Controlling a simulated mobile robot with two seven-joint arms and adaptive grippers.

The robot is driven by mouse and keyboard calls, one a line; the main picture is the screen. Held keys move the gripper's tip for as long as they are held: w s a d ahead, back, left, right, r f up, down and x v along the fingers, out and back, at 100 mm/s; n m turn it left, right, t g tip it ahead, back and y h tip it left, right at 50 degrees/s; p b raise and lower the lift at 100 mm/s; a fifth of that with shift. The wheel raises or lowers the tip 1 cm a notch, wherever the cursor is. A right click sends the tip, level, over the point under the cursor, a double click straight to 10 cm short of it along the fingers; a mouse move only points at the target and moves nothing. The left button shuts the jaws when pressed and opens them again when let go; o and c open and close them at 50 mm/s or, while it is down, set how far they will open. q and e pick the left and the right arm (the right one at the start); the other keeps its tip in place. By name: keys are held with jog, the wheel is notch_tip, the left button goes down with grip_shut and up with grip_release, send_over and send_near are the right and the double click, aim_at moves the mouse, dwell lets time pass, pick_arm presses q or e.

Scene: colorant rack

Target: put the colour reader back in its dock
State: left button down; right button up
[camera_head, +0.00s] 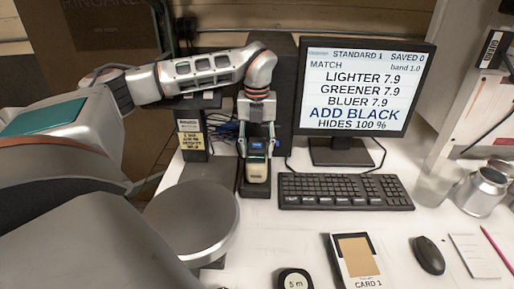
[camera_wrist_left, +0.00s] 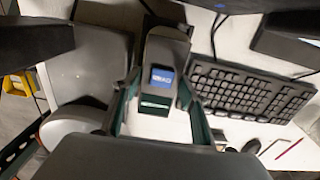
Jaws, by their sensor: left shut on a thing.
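The colour reader (camera_head: 257,170) is a pale, upright device with a small blue screen, left of the keyboard. My left gripper (camera_head: 257,148) is shut on it from above, a finger at each side. The dark dock (camera_head: 256,191) shows around and below the reader's lower end; I cannot tell whether the reader is fully seated. In the left wrist view the reader (camera_wrist_left: 163,78) shows its blue screen between my left gripper's fingers (camera_wrist_left: 160,95); its far end is partly hidden. My right gripper is not in view.
A keyboard (camera_head: 343,191) and a monitor (camera_head: 362,90) stand right of the reader.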

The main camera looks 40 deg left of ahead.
pick_arm(q)
jog(key=c, duration=1.2)
grip_release()
notch_tip(320, 180, up, 12)
jog(key=shift+r, duration=0.1)
